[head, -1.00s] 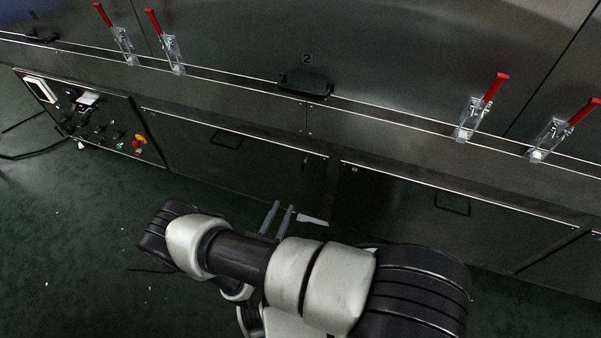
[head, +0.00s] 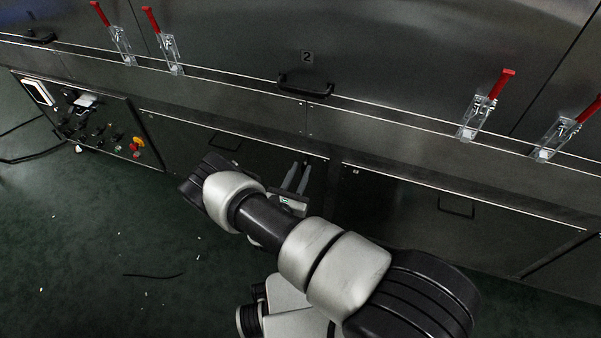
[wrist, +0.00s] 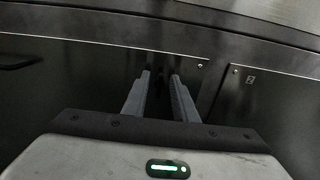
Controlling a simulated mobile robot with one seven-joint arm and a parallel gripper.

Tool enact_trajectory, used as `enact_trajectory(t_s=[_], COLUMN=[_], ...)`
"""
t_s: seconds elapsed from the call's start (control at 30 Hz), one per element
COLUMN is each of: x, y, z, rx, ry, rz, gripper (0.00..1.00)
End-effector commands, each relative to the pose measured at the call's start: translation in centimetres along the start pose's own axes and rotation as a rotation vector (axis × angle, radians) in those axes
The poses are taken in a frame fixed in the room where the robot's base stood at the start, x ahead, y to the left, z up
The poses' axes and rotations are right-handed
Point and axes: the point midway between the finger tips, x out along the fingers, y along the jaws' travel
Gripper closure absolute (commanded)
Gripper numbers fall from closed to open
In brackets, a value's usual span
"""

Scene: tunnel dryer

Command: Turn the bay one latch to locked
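The left lower panel (head: 180,137) of the dryer is dark and also shows in the wrist view (wrist: 75,85). Its small dark latch near the upper right corner is mostly hidden by my fingers. In the wrist view, a dim dark shape between the fingertips may be the latch, but its angle cannot be made out. My gripper (head: 297,172) is in front of that corner, fingers pointing at the panel. In the wrist view, its two grey fingers (wrist: 160,82) stand apart. I cannot tell whether they touch the latch.
The right lower panel (head: 420,200) carries a small label marked 2 (wrist: 251,79). Above are a black handle (head: 305,88) and several red-handled clamps, such as one on the right (head: 485,105). A control panel (head: 85,118) is at left. The green floor (head: 100,240) has a cable.

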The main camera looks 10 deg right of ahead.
Motion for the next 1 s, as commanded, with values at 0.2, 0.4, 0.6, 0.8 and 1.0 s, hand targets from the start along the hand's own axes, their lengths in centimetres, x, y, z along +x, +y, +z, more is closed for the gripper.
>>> enact_trajectory(t_s=[0.2, 0.4, 0.6, 0.8, 1.0], x=[0.51, 0.48, 0.45, 0.43, 0.39], y=[-0.06, -0.05, -0.04, -0.05, -0.08], z=[0.01, 0.0, -0.01, -0.01, -0.03], rx=[0.0, 0.0, 0.0, 0.013, 0.083], ry=[0.001, 0.001, 0.001, 0.001, 0.002], rz=[-0.001, -0.001, -0.001, 0.0, 0.001], gripper=[0.74, 0.84, 1.0, 1.0, 1.0])
